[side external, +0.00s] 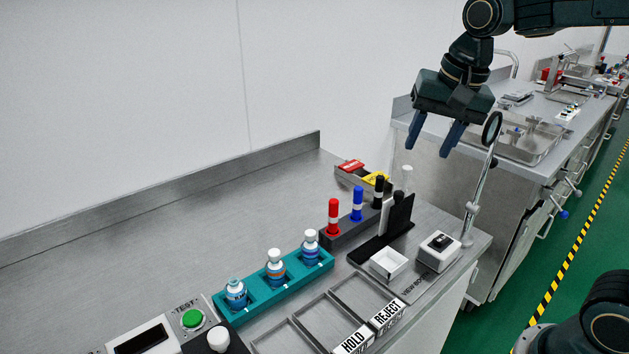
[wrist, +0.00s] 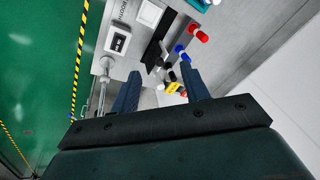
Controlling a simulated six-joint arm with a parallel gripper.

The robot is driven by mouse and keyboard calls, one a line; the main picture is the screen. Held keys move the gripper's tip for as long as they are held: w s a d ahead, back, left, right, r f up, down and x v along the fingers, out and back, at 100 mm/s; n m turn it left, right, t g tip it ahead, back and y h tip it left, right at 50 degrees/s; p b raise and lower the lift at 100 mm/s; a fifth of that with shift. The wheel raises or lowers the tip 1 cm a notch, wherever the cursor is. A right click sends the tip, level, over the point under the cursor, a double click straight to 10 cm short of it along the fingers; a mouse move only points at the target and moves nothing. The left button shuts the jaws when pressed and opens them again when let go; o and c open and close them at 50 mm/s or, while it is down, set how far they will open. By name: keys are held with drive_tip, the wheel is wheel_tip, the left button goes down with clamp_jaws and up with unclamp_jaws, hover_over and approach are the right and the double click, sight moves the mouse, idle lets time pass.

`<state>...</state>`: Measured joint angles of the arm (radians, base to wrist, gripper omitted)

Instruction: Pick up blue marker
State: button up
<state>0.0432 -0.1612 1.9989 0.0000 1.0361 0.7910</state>
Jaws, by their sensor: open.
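The blue marker (side external: 357,203) stands upright in a dark holder (side external: 345,232) on the steel bench, between a red marker (side external: 333,217) and a black marker (side external: 377,192). In the wrist view the blue marker (wrist: 180,50) shows just past the tip of the right-hand finger, close to the red marker. My gripper (side external: 432,150) is open and empty, high above the bench and to the right of the markers, fingers pointing down. It also shows in the wrist view (wrist: 160,78). The lower body of the blue marker is hidden in the holder.
A magnifier on a metal post (side external: 470,205) stands close to the right of my gripper. A black stand (side external: 385,238), a white tray (side external: 388,263) and a switch box (side external: 438,250) are right of the holder. A teal rack (side external: 290,283) with vials is to its left.

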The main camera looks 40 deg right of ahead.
drive_tip(key=w+d+f+m+g, duration=0.1)
drive_tip(key=w+d+f+m, duration=0.15)
drive_tip(key=w+m, duration=0.45)
drive_tip(key=m+g, duration=0.2)
drive_tip(key=m, duration=0.2)
hover_over(358, 188)
wheel_tip(358, 188, down, 8)
drive_tip(key=shift+f, duration=0.1)
drive_tip(key=shift+f, duration=0.1)
drive_tip(key=shift+f, duration=4.2)
drive_tip(key=shift+f, duration=2.6)
